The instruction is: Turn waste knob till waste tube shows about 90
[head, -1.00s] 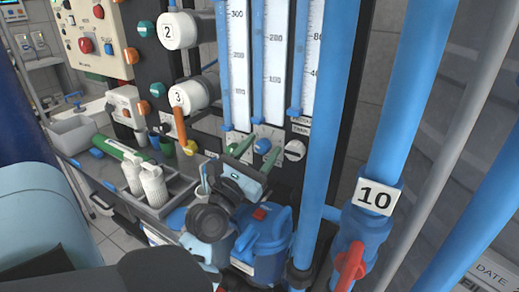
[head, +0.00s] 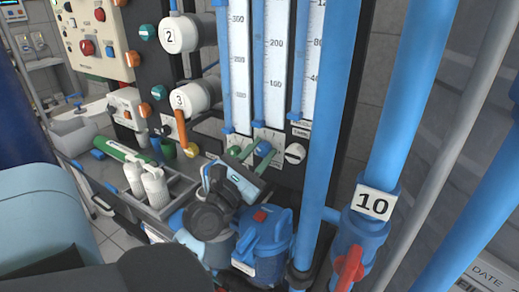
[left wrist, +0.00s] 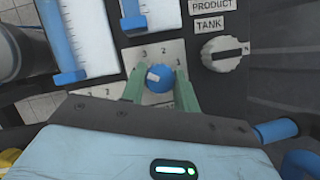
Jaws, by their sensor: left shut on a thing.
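My left gripper (head: 258,155) has two green fingers, one on each side of a round blue knob (left wrist: 159,78), and is shut on it. The knob sits on a white dial plate (left wrist: 137,57) marked with numbers, and its white pointer mark faces up and left. The waste label is not readable, and I cannot make out the level in any tube. My right gripper is out of view.
A white knob (left wrist: 222,54) labelled PRODUCT TANK stands to the right. The left tube (head: 239,80) and right tube (head: 313,50) flank the middle one. A blue housing (head: 265,245) and a thick blue pipe (head: 330,130) are close to the gripper's right.

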